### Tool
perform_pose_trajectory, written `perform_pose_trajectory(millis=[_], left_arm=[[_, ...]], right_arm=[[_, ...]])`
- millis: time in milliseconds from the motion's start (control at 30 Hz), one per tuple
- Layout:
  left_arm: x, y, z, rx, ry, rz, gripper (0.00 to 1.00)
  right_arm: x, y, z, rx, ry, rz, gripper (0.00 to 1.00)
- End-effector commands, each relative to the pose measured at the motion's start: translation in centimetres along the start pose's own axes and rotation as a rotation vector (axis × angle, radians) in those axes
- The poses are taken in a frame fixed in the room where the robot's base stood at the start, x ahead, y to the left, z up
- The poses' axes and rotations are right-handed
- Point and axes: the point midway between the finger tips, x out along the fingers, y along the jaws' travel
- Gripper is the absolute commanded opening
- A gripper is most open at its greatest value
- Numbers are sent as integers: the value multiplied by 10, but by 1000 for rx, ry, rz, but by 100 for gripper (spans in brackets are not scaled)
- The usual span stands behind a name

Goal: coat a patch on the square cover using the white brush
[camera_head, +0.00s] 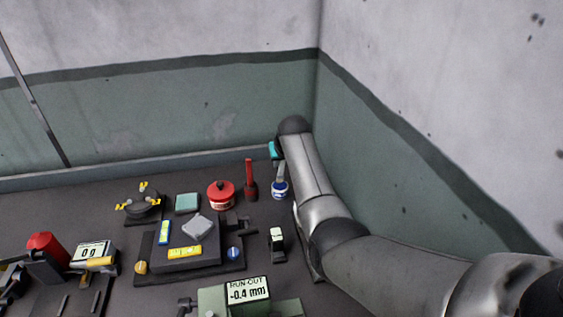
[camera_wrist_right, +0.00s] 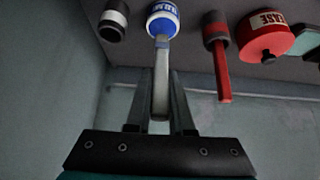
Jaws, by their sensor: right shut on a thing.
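The white brush (camera_wrist_right: 161,80) has a pale grey-white handle that stands up from a blue and white pot (camera_wrist_right: 163,22); its bristles are hidden inside. My right gripper (camera_wrist_right: 160,98) is shut on this handle, fingers on both sides, pointing down above the pot. In the head view the pot (camera_head: 280,190) stands at the back right, below my right gripper (camera_head: 281,168). A light grey square plate (camera_head: 198,226), which looks like the square cover, lies turned on a dark block left of the pot. My left gripper is not in view.
A red-handled brush in a pot (camera_head: 250,185) and a red tin (camera_head: 221,194) stand just left. A teal square block (camera_head: 187,203) is further left. A small black and white piece (camera_head: 277,243) and a run-out display (camera_head: 248,290) are nearer. The wall is close on the right.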

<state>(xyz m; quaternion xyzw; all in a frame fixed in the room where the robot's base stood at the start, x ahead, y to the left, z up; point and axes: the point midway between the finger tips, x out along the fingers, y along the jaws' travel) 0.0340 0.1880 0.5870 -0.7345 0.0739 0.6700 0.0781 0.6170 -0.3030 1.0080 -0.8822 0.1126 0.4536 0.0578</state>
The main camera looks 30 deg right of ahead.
Motion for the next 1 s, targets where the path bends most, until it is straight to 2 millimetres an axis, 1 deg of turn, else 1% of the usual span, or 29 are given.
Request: perform_pose_trajectory(millis=[1000], left_arm=[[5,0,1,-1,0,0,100]], right_arm=[[8,0,6,0,-1,0,0]])
